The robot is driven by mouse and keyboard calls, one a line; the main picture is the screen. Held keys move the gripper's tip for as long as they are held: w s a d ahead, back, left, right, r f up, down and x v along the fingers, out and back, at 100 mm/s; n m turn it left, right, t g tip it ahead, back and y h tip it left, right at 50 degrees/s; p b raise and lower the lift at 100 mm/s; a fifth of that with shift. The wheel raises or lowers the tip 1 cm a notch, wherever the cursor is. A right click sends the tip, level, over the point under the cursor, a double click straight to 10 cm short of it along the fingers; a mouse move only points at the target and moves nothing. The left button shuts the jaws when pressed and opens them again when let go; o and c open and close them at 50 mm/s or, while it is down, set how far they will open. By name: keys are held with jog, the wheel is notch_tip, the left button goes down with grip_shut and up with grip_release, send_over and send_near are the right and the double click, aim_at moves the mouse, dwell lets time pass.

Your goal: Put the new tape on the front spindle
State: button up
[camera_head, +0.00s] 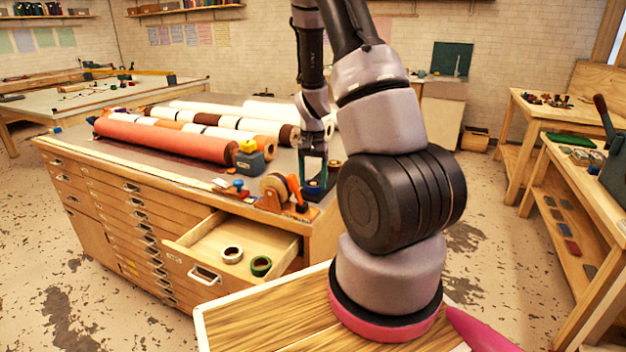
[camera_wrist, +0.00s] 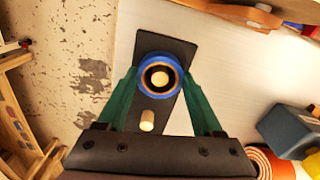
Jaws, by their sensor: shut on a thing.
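In the wrist view my gripper (camera_wrist: 159,76) is shut on a blue-rimmed tape roll (camera_wrist: 148,91), one green finger on each side. A black base plate (camera_wrist: 181,48) lies beneath, with two pale pegs. One peg (camera_wrist: 160,78) shows through the roll's hole; I cannot tell whether the roll is around it or still above it. The other peg (camera_wrist: 147,121) stands bare, nearer my wrist. In the head view my gripper (camera_head: 314,172) is low over the cabinet's right end, with the blue roll (camera_head: 314,186) between its fingers. My arm hides part of this area.
An open drawer (camera_head: 205,272) holds a white roll (camera_head: 232,254) and a green roll (camera_head: 261,265). Several long rolls, one red (camera_head: 165,138), lie on the cabinet top behind a grey-green box (camera_head: 250,163).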

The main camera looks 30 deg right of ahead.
jog(key=shift+f, duration=0.2)
jog(key=o, duration=1.4)
notch_tip(320, 180, up, 10)
dwell(0.7)
dwell(0.4)
